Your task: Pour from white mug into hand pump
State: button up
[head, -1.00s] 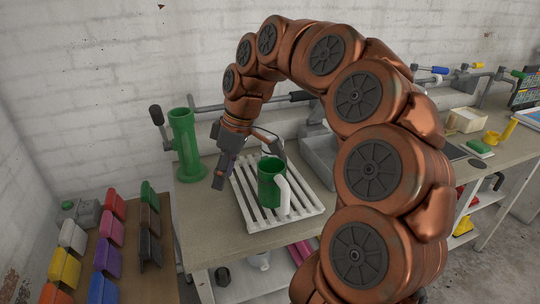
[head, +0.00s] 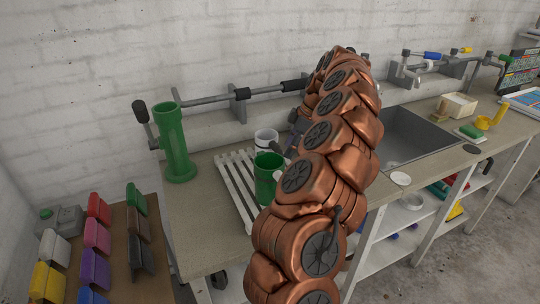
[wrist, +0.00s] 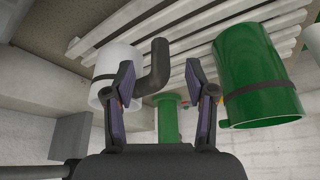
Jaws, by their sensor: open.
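The white mug (head: 265,137), with a dark handle, stands at the back of the white slatted rack, behind a green mug (head: 267,178). In the wrist view the white mug (wrist: 118,72) is at left, its handle (wrist: 157,66) reaching into the space ahead of my fingers. My gripper (wrist: 160,82) is open and empty, one finger overlapping the mug's side in the picture; I cannot tell if they touch. In the head view my arm mostly hides the gripper. The green hand pump (head: 174,143) stands upright left of the rack; its base also shows in the wrist view (wrist: 168,118).
The slatted rack (head: 235,190) lies on the worktop (head: 190,222). The green mug (wrist: 258,75) is close to my right finger in the wrist view. A sink (head: 405,140) is to the right.

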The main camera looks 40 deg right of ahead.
aim_at(271, 150)
jog(key=shift+w+a+r+p+x, duration=0.15)
jog(key=shift+p+x, duration=0.35)
jog(key=shift+x, duration=0.65)
jog(key=shift+w+a+p+x, duration=0.15)
jog(key=shift+p+x, duration=0.3)
jog(key=shift+x, duration=0.7)
jog(key=shift+w+a+r+p+x, duration=0.15)
jog(key=shift+p+x, duration=0.35)
jog(key=shift+x, duration=0.6)
jog(key=shift+d+f, duration=0.1)
grip_shut()
